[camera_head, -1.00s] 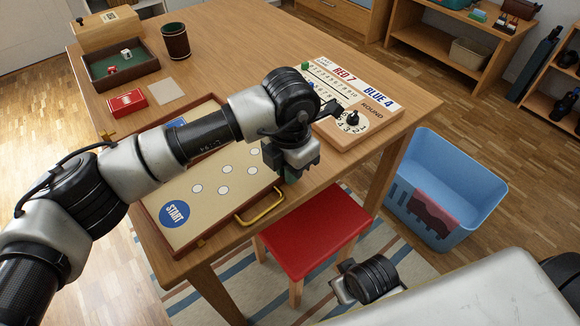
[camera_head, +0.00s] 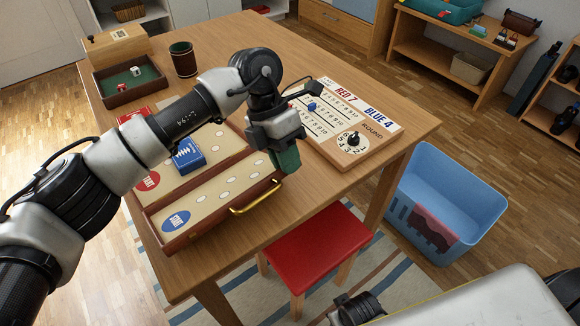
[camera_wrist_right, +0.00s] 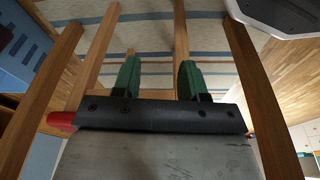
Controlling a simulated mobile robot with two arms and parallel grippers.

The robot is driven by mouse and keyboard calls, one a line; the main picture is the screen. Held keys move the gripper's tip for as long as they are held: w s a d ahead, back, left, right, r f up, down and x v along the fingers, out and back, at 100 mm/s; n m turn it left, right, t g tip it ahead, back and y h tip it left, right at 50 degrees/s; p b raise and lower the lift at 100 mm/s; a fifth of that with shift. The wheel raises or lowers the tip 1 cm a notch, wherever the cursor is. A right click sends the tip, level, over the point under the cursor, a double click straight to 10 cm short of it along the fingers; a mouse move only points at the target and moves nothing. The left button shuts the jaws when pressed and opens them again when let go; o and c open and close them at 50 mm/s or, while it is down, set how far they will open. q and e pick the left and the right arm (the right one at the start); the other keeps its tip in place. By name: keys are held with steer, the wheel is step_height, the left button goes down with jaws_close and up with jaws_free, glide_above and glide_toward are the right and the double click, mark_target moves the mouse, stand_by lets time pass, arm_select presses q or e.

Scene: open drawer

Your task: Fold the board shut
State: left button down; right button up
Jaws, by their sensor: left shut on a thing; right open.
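The game board (camera_head: 200,212) lies on the wooden table. Its near half, with a blue START circle (camera_head: 176,221) and a yellow handle (camera_head: 256,197), looks tilted, its front edge raised. The far half carries a red START circle (camera_head: 148,181), partly behind my left arm, and a blue card box (camera_head: 188,155). My left gripper (camera_head: 286,160), with green fingertips, is shut on the near half at its right end; the contact is largely hidden. My right gripper (camera_wrist_right: 158,78) is open and empty in the right wrist view, above the rug and stool legs.
A scoreboard (camera_head: 372,118) stands close to the right of my left gripper. A dice tray (camera_head: 128,90), a dark cup (camera_head: 183,60) and a red box (camera_head: 134,115) are at the back left. A red stool (camera_head: 316,245) and blue crate (camera_head: 445,205) stand before the table.

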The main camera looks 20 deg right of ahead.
arm_select(q)
steer(key=shift+w+a+r+g, duration=0.1)
steer(key=shift+w+r+g, duration=0.2)
steer(key=shift+r, duration=0.25)
steer(key=shift+w+a+r, duration=0.25)
steer(key=shift+w+r, duration=0.1)
steer(key=shift+r, duration=0.25)
arm_select(e)
steer(key=shift+s+f, duration=0.25)
steer(key=shift+f, duration=0.35)
steer(key=shift+s+f, duration=0.25)
steer(key=shift+f, duration=0.3)
